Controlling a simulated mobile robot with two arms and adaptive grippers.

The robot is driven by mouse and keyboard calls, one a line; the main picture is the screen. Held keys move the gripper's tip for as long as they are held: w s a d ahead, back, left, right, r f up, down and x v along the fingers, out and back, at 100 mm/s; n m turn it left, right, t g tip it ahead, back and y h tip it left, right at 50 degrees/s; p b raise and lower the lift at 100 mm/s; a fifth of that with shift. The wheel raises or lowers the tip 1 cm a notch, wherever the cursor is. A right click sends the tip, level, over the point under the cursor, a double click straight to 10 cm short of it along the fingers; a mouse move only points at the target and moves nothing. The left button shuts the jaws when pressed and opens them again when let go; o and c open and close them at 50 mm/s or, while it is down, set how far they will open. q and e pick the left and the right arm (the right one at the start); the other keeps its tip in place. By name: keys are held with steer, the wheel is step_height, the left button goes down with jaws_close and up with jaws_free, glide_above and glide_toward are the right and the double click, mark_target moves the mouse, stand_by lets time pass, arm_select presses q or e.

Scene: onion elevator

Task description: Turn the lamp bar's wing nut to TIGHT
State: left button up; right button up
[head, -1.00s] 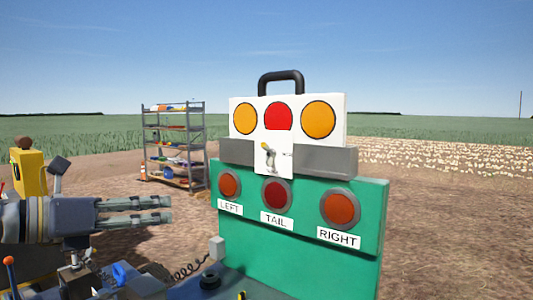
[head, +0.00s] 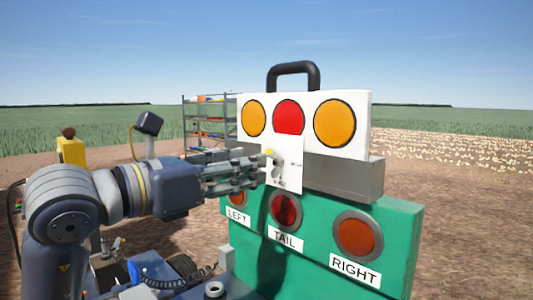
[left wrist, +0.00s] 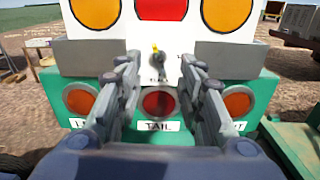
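The lamp bar (head: 358,125) is a white panel with a black handle, two amber lamps and a red one, seated on a grey beam above the green board. Its wing nut (head: 277,168) is on the white plate (head: 291,178) below the red lamp; it is small and grey with a yellow end. In the left wrist view the wing nut (left wrist: 157,58) has its yellow end up, between my fingertips. Small lettering around it is too small to read. My left gripper (head: 262,170) is open, fingers reaching toward the plate; contact with the nut cannot be told. My right gripper is out of view.
The green board (head: 395,220) carries round red lamps labelled LEFT, TAIL and RIGHT. A grey beam (head: 350,177) crosses behind the plate. A shelf rack (head: 210,115) stands behind on bare ground, with the yellow thing (head: 72,150) at the left.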

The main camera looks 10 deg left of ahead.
mark_target(275, 161)
arm_select(q)
steer(key=p+x, duration=0.1)
steer(key=x, duration=0.3)
steer(key=shift+p+x, duration=0.3)
steer(key=shift+x, duration=0.7)
steer(key=shift+f, duration=0.1)
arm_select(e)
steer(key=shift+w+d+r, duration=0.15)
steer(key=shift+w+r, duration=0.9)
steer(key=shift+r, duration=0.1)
arm_select(q)
steer(key=c, duration=0.7)
jaws_close()
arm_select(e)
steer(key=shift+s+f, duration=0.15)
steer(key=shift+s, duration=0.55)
